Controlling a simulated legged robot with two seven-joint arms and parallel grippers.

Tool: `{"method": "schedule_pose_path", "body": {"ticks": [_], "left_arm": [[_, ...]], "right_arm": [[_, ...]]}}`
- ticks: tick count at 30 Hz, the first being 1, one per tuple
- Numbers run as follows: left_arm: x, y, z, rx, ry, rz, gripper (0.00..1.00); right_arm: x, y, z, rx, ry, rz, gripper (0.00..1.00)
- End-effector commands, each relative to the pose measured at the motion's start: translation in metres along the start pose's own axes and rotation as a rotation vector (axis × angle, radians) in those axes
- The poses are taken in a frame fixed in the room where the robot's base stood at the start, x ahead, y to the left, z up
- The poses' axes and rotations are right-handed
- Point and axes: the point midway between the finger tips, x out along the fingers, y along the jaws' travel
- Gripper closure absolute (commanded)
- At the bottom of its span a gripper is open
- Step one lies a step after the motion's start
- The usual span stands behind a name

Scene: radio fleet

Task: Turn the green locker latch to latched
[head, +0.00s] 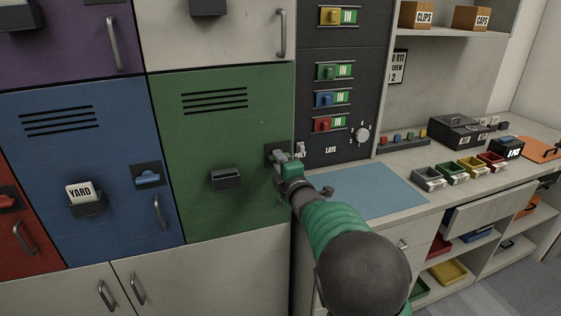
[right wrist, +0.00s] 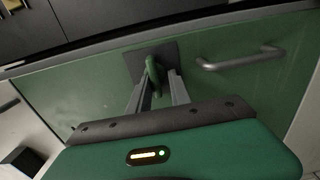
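The green locker (head: 215,130) is a closed green door with slots and a small empty holder. Its latch sits on a dark square plate at the door's right edge, mostly covered by my right gripper (head: 279,158) in the head view. In the right wrist view the green latch lever (right wrist: 152,70) stands between the two fingers of my right gripper (right wrist: 158,84). It looks roughly crosswise to the door's bar handle (right wrist: 240,58). A gap shows between lever and right-hand finger; contact on the other side is unclear. My left gripper is out of view.
The blue locker (head: 85,150) with its blue latch (head: 148,180) is to the left. A dark panel with slide switches (head: 333,98) and a dial (head: 363,135) is to the right. A counter with a blue mat (head: 375,190) and small bins (head: 430,178) extends right.

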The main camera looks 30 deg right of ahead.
Motion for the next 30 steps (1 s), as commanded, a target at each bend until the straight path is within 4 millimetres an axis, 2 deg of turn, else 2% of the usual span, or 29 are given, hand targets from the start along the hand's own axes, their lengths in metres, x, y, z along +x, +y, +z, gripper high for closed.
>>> {"method": "schedule_pose_path", "body": {"ticks": [10, 14, 17, 24, 30], "left_arm": [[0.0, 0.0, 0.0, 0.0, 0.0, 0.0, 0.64], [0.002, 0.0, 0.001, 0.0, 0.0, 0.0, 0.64], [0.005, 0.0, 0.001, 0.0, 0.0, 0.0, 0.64], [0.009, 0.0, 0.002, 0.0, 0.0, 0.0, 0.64], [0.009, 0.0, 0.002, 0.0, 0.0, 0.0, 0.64]], "right_arm": [[-0.002, 0.004, 0.002, 0.003, -0.003, 0.007, 0.67], [-0.014, 0.004, 0.002, 0.004, -0.004, 0.008, 0.67], [-0.036, 0.003, 0.002, 0.006, -0.004, 0.009, 0.67], [-0.108, 0.003, 0.001, 0.007, -0.003, 0.009, 0.67], [-0.152, 0.002, 0.001, 0.004, -0.003, 0.006, 0.67]]}}
